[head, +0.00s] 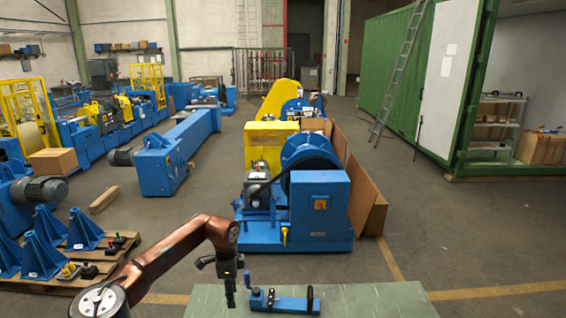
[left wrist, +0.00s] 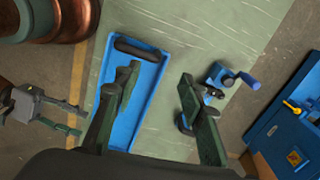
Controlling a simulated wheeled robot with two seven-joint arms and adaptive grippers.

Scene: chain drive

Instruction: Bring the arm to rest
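My left gripper (head: 231,290) points down at the left part of the green table (head: 385,299), left of the blue crank piece (head: 258,298). In the left wrist view my left gripper (left wrist: 160,76) is open, with bare table and part of a blue tray-like base (left wrist: 147,82) between its fingers. I see nothing held.
A blue machine (head: 319,211) with a large wheel stands behind the table. A pallet (head: 62,282) with blue stands lies at the left, beyond my left arm. The table's right part is clear, and open floor (head: 452,235) lies beyond it.

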